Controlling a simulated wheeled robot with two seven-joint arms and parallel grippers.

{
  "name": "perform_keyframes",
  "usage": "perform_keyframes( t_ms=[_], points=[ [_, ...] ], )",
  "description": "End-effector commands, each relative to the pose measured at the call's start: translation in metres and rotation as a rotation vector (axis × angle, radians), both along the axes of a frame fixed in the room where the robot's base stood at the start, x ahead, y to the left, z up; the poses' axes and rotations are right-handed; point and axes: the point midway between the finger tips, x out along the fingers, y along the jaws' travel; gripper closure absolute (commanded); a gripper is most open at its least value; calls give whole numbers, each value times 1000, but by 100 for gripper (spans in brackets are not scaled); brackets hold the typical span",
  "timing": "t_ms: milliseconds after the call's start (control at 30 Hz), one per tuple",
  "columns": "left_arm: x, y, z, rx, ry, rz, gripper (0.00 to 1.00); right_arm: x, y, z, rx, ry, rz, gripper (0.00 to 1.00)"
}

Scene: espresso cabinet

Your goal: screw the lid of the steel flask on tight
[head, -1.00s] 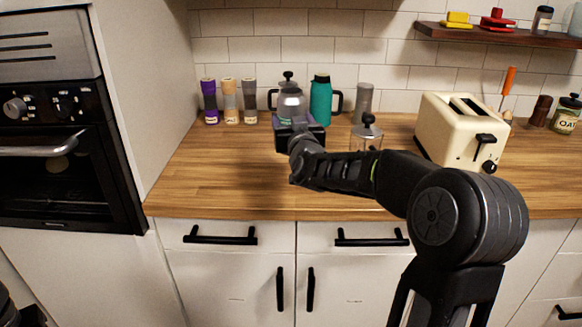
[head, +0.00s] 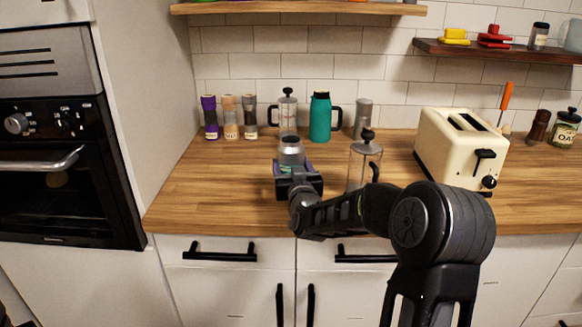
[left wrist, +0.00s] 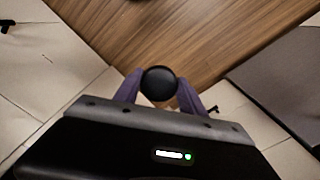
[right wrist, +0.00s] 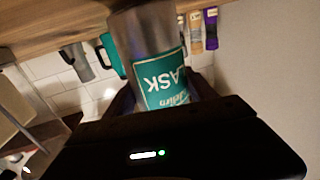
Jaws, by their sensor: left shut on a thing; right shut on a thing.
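The steel flask (head: 291,152) is a grey metal bottle with a narrowed top. It stands upright in my right gripper (head: 298,182), above the wooden counter. In the right wrist view the flask (right wrist: 150,45) shows its teal label with white letters, and the jaws are shut around it. My left gripper (left wrist: 160,98) shows only in the left wrist view. Its purple fingers are shut on a round black lid (left wrist: 159,83), seen from above. The lid and flask appear together in no view. The left gripper's place relative to the flask cannot be told.
A glass press (head: 364,165) with a black knob stands close right of the flask. The teal jug (head: 320,118), another press (head: 288,112) and several shakers (head: 230,118) stand at the back. A cream toaster (head: 460,150) is at right. The counter's left part is clear.

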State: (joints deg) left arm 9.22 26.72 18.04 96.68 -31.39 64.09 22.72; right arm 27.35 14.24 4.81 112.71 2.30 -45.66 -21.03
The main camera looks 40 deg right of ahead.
Motion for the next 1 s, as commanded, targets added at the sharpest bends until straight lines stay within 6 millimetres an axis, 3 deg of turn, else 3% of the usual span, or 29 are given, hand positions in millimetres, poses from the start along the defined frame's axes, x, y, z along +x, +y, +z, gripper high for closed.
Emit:
perform_keyframes(
  t_ms=[467,500,733,1000],
  points=[
    [0,0,-5,0,0,0,91,0,0,-7,-2,-4,0,100],
    [0,0,-3,0,0,0,91,0,0,-7,0,-1,0,33],
    [0,0,-3,0,0,0,91,0,0,-7,0,-1,0,14],
    [0,0,-2,0,0,0,91,0,0,-6,0,-1,0,14]
  ],
)
